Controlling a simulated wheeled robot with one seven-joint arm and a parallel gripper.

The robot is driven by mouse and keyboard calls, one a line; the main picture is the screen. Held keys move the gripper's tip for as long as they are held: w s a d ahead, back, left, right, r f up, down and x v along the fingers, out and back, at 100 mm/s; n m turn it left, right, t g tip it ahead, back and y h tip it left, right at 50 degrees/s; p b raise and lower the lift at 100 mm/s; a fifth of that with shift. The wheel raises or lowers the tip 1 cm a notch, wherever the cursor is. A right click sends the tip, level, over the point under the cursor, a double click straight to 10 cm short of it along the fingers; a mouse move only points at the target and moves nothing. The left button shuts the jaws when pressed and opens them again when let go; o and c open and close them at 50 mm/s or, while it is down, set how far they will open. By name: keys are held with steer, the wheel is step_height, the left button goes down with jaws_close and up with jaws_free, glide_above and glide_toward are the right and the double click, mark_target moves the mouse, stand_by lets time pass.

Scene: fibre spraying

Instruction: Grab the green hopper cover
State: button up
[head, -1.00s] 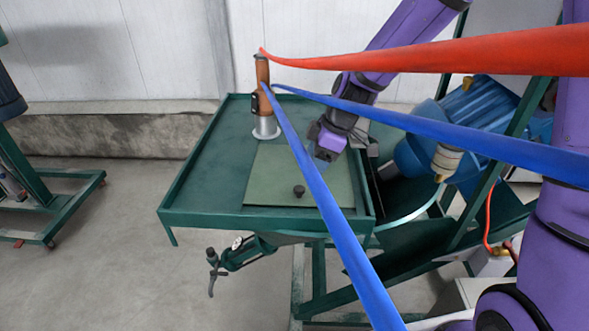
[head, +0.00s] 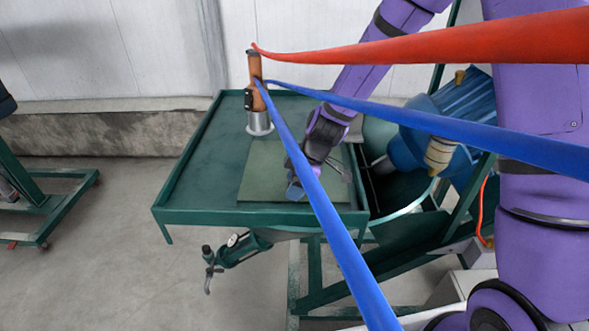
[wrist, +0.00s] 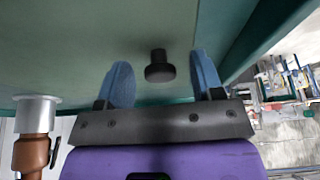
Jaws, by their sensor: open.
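The green hopper cover (head: 262,172) lies flat as a square plate in the green tray of the machine. Its black knob (wrist: 160,68) shows in the wrist view, between and a little beyond my two blue fingertips. In the head view my gripper (head: 295,190) hangs low over the front part of the cover and hides the knob. My gripper (wrist: 161,80) is open and empty. The fingers stand on either side of the knob's line and appear apart from it.
The green tray (head: 200,180) has a raised rim. A brown-handled tool on a metal cylinder (head: 260,123) stands beside the cover at its back. A red hose (head: 430,42) and blue hoses (head: 440,127) cross the head view. A blue motor (head: 455,105) sits to the right.

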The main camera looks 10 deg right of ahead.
steer(key=c, duration=1)
steer(key=shift+r, duration=0.1)
